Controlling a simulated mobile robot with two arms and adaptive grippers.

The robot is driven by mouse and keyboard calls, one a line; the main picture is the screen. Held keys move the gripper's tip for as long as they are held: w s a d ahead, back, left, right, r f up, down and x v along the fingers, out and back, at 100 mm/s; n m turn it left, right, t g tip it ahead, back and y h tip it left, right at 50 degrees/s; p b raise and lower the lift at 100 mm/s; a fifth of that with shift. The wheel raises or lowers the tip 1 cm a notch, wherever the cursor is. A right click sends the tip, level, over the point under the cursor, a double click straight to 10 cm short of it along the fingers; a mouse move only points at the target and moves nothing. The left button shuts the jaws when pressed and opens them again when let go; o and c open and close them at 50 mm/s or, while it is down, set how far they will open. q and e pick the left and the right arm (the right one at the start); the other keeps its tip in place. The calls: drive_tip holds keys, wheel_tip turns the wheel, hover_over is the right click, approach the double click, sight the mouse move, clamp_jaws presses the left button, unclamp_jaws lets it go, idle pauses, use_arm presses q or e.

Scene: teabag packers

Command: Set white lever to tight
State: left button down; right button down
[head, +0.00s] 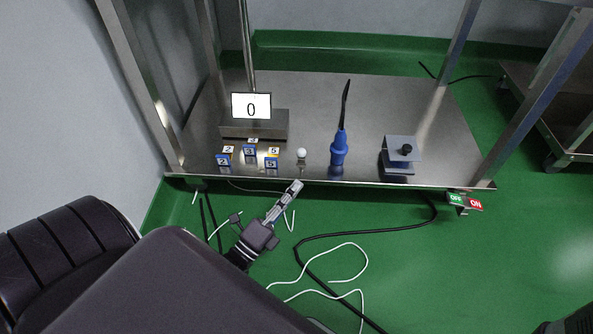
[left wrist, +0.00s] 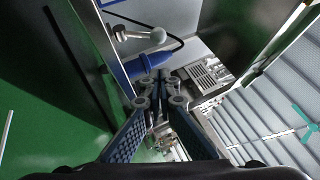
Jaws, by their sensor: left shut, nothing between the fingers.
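The white lever (head: 301,153) shows as a small white ball knob on a short stem near the front edge of the steel table. In the left wrist view its round pale knob (left wrist: 158,35) and metal stem are at the top, beyond my fingers. My left gripper (head: 297,184) is shut and empty, just in front of the table edge and slightly below the lever in the picture. It also shows in the left wrist view (left wrist: 157,88), its fingertips together and apart from the lever. The tight marking cannot be made out. My right gripper is not in view.
An OFF/ON switch (head: 465,201) hangs at the front right. Cables lie on the green floor.

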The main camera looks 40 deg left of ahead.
sight(301, 153)
use_arm(q)
drive_tip(key=w+b, duration=0.1)
drive_tip(key=w+a+r, duration=0.1)
drive_tip(key=w, duration=0.1)
drive_tip(key=w+a+r+b, duration=0.1)
drive_tip(key=shift+w+a+r+b, duration=0.15)
drive_tip(key=shift+w+a+b, duration=0.05)
drive_tip(key=shift+w+b, duration=0.15)
